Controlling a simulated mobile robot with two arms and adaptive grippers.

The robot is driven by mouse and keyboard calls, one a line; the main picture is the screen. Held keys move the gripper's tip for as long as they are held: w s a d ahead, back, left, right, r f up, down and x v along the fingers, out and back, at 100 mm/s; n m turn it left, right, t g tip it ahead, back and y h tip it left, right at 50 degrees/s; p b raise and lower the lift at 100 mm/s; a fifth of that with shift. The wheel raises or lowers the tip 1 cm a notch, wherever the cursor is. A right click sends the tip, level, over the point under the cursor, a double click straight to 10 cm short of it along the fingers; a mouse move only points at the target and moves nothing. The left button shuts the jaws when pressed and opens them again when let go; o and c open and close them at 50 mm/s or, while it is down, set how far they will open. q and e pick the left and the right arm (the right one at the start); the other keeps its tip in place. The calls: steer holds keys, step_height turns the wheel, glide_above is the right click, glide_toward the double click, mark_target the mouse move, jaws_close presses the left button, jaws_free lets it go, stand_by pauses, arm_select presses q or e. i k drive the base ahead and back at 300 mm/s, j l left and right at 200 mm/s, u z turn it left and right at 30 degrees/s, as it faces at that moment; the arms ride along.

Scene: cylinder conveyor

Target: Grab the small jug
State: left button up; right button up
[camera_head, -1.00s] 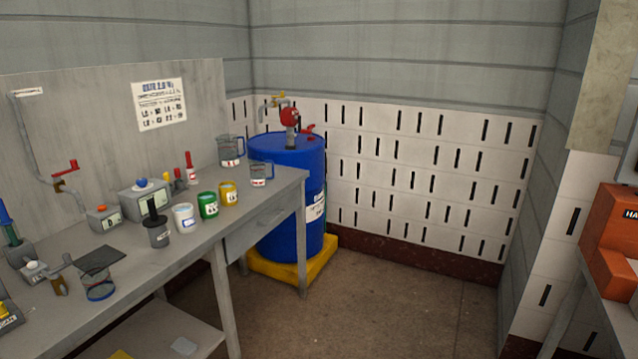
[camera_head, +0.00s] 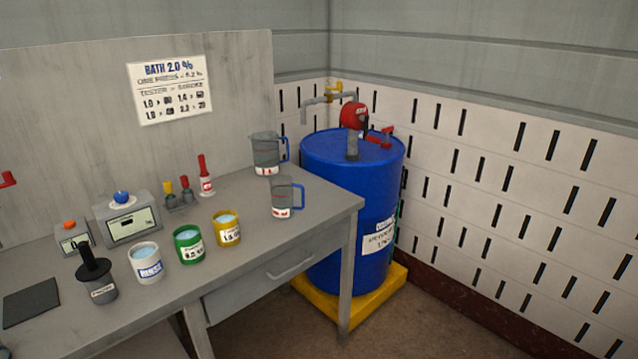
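Two clear jugs with blue handles and red-and-white labels stand upright near the right end of the grey workbench (camera_head: 240,255). The smaller jug (camera_head: 282,197) is at the front, close to the bench's right end. The larger jug (camera_head: 266,153) stands behind it and a little to the left. Both handles point right. Neither of my grippers shows in the head view.
White, green (camera_head: 189,245) and yellow (camera_head: 227,229) cups stand left of the small jug. A device with a blue knob (camera_head: 127,218) and a red-capped bottle (camera_head: 206,178) are behind them. A blue drum (camera_head: 352,215) stands beyond the bench's right end.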

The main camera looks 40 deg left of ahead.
mark_target(288, 198)
steer(key=i+l+u, duration=0.15)
steer(key=i+u, duration=0.2)
steer(key=i, duration=0.3)
steer(key=i+l+u, duration=0.4)
steer(key=i, duration=0.2)
steer(key=i+l+u, duration=0.35)
steer(key=i, duration=0.25)
